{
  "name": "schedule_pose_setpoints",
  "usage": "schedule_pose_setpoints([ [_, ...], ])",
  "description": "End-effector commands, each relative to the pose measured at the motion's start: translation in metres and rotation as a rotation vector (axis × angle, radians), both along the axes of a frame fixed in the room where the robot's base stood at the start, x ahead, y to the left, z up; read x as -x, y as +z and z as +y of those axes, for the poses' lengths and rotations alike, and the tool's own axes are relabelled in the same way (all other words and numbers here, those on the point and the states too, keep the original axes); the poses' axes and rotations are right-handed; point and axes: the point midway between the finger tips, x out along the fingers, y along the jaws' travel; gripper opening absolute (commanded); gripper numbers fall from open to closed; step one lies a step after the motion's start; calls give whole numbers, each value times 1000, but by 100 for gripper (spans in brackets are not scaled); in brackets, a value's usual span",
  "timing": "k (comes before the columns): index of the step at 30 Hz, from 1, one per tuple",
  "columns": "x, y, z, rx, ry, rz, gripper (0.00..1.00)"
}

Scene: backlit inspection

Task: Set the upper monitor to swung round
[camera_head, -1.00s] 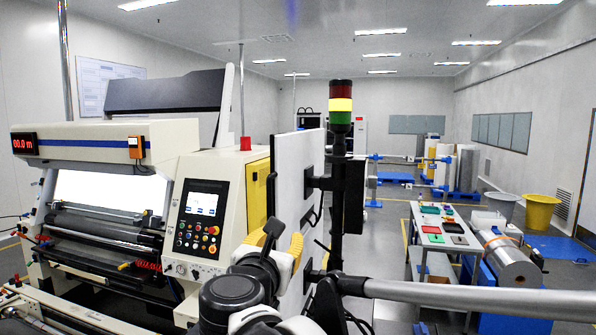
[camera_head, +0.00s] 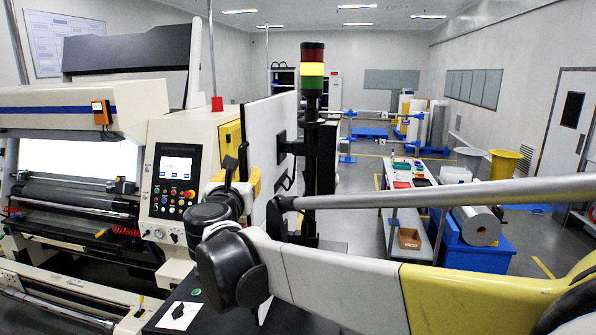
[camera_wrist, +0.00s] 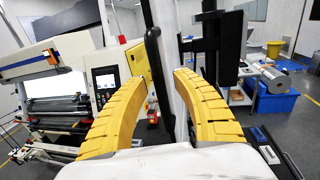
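The upper monitor (camera_head: 262,125) is a thin white panel seen nearly edge-on, held by a black bracket on a dark post (camera_head: 322,155). Another white panel part shows below it, partly hidden by my arm. My gripper (camera_head: 238,182) is at the lower left of the upper monitor, in front of the machine's console. In the wrist view, its two yellow fingers (camera_wrist: 160,60) are apart. A white panel edge (camera_wrist: 178,88) and a black upright bar (camera_wrist: 155,85) show between them. Contact cannot be told.
The cream machine with its control screen (camera_head: 176,168) stands close on the left. A signal tower (camera_head: 313,72) tops the post. A work table (camera_head: 408,178) and a blue stand with a roll (camera_head: 478,240) are at right. Open floor lies beyond.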

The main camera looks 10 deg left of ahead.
Motion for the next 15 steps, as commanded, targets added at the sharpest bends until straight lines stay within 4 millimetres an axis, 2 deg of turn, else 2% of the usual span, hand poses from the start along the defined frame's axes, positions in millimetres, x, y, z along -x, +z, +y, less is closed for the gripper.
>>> schedule_pose_setpoints([
  [6,0,0,0,0,0,0,34],
  [7,0,0,0,0,0,0,30],
  [10,0,0,0,0,0,0,0],
  [15,0,0,0,0,0,0,0],
])
